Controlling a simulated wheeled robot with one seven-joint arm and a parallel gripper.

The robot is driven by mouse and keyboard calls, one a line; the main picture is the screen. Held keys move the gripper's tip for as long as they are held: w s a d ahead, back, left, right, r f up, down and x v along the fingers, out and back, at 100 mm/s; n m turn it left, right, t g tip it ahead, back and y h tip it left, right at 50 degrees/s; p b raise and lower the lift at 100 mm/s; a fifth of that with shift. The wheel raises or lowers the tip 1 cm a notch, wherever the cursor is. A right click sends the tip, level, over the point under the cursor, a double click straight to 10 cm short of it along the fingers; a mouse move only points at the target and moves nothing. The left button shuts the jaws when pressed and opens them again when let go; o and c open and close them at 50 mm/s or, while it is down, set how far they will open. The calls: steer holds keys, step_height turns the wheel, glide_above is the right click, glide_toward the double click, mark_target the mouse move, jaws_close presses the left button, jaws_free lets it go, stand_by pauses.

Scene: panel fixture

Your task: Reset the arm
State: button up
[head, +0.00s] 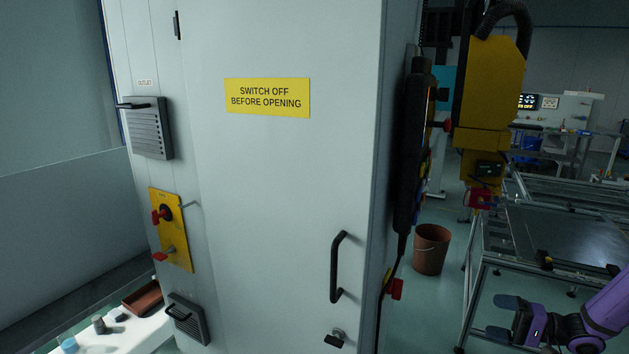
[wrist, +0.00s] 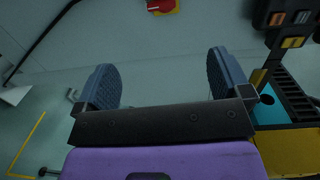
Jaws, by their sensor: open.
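My gripper (head: 503,318) is at the lower right of the head view, at the end of my purple arm. It is to the right of the grey cabinet (head: 285,190) and apart from it. In the wrist view my gripper (wrist: 165,82) shows two blue-grey ribbed finger pads spread wide. Nothing is between them. The cabinet's closed front carries a yellow "SWITCH OFF BEFORE OPENING" sign (head: 267,98), a black handle (head: 337,267) and a yellow plate with red switches (head: 171,230).
A metal-framed table (head: 560,235) stands at the right, close to my arm. A brown bucket (head: 431,250) is on the floor beside the cabinet. A yellow machine (head: 492,90) stands behind. A white bench (head: 115,338) with a brown tray (head: 143,297) is at lower left.

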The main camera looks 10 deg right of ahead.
steer(key=s+a+r+n+g+h, duration=0.4)
steer(key=a+r, duration=0.3)
steer(key=r, duration=0.4)
steer(key=s+a+r+n+g+h, duration=0.15)
steer(key=a+r+g+h, duration=0.25)
steer(key=a+r+g, duration=0.5)
steer(key=s+a+r+t+h, duration=0.2)
steer(key=s+r+t+h, duration=0.1)
steer(key=s+r, duration=0.4)
steer(key=s+a+r+t+h, duration=0.3)
steer(key=s+r+t, duration=0.3)
steer(key=s+r, duration=0.2)
steer(key=shift+r+h, duration=0.5)
steer(key=shift+r, duration=0.5)
steer(key=shift+n, duration=0.25)
